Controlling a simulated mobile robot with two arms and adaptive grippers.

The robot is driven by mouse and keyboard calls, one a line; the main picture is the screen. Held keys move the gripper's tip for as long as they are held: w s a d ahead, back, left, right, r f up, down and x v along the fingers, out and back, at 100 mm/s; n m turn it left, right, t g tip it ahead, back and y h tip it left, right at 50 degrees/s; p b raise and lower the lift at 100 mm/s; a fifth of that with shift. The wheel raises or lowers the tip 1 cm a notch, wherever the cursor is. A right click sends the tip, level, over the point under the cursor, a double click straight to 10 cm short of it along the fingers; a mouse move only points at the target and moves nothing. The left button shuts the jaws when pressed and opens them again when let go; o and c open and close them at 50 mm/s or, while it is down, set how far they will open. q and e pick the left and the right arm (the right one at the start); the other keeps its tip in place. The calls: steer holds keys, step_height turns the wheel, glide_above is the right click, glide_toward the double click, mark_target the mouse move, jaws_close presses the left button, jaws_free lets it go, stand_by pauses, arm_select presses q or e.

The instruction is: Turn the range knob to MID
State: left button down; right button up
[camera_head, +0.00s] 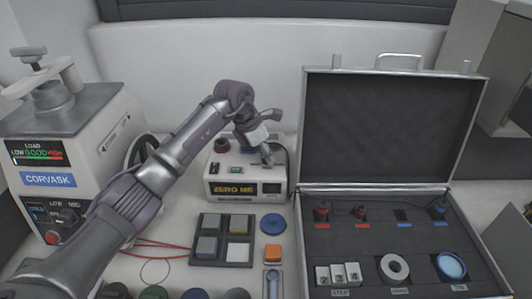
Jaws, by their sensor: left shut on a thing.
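My left gripper (267,154) reaches in from the left, its fingers pointing down at the right part of the top of the light "ZERO ME" box (211,187). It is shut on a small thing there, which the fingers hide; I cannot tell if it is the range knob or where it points. The box front has a small green-lit window and a dark display. A dark, red-marked knob (221,145) stands on the box's top left. My right gripper is not in view.
An open grey case (400,188) at the right holds plugs, cubes and rings. Red wire loops (160,244) lie under my left arm.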

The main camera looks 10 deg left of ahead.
arm_select(q)
steer(key=n, duration=0.2)
steer(key=shift+n+t+y+b, duration=0.3)
steer(key=shift+t, duration=0.1)
steer(key=n+y, duration=0.1)
steer(key=n, duration=0.1)
steer(key=shift+d+n+t+b, duration=0.1)
steer(key=shift+n+t+b, duration=0.2)
steer(key=shift+n+b, duration=0.1)
steer(key=n+y+b, duration=0.1)
steer(key=n+b, duration=0.1)
steer(key=n, duration=0.2)
steer(key=shift+y, duration=0.3)
steer(key=shift+d+n+y+b, duration=0.1)
steer(key=shift+n+y+b, duration=0.25)
steer(key=shift+n, duration=0.55)
steer(key=shift+r+n, duration=0.1)
steer(key=shift+n, duration=0.2)
steer(key=c, duration=0.8)
jaws_free()
steer(key=shift+s, duration=0.1)
steer(key=shift+o, duration=0.2)
